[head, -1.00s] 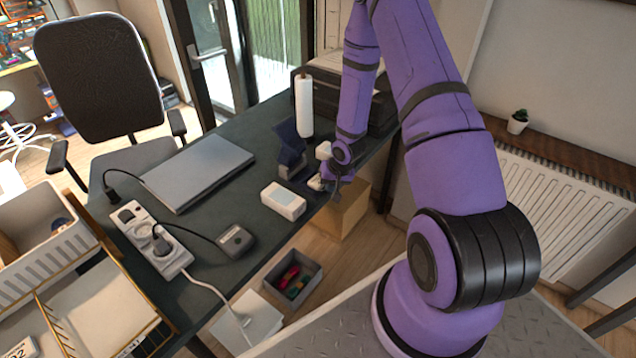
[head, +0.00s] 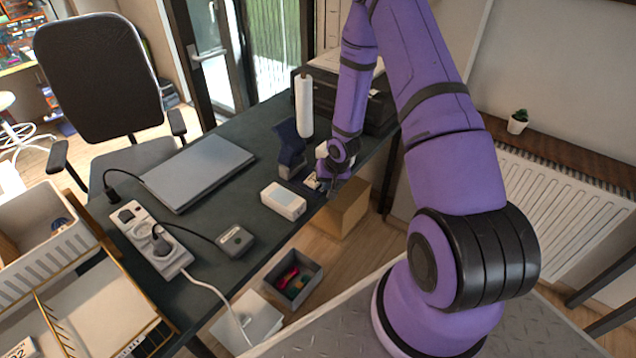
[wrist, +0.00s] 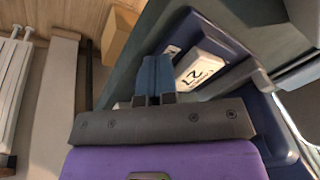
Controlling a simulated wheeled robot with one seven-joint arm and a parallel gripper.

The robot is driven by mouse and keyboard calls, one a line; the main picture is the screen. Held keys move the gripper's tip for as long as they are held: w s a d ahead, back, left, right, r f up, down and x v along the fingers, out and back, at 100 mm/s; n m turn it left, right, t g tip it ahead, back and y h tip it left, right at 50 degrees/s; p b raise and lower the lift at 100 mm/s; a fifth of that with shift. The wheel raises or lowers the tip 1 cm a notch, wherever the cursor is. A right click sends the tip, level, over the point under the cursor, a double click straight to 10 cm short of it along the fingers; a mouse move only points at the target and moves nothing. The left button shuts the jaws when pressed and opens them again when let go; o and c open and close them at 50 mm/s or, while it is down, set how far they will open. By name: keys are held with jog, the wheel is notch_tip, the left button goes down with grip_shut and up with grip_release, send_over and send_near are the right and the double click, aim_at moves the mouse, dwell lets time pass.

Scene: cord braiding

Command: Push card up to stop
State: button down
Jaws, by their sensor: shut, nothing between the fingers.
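The white card (wrist: 198,70), marked with dark digits that look like 21, lies in a dark blue holder (wrist: 213,32) in the wrist view. The holder's raised walls stand around part of the card; which one is the stop I cannot tell. My gripper (wrist: 155,62) is shut and empty, its blue fingers close beside the card's left edge. Whether they touch it is unclear. In the head view the blue holder (head: 290,145) stands near the desk's far right edge, with my gripper (head: 318,186) low beside it. A small pale patch near the fingers may be the card.
A white box-shaped device (head: 284,202) sits on the dark desk (head: 240,125) just left of my gripper. A white roll (head: 304,105) stands behind the holder, and a black printer (head: 380,105) behind my arm. A cardboard box (head: 345,210) is below the desk edge.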

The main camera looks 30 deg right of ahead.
jog(key=shift+s+d, duration=0.15)
jog(key=shift+s, duration=0.2)
notch_tip(320, 180, up, 7)
dwell(0.7)
dwell(0.4)
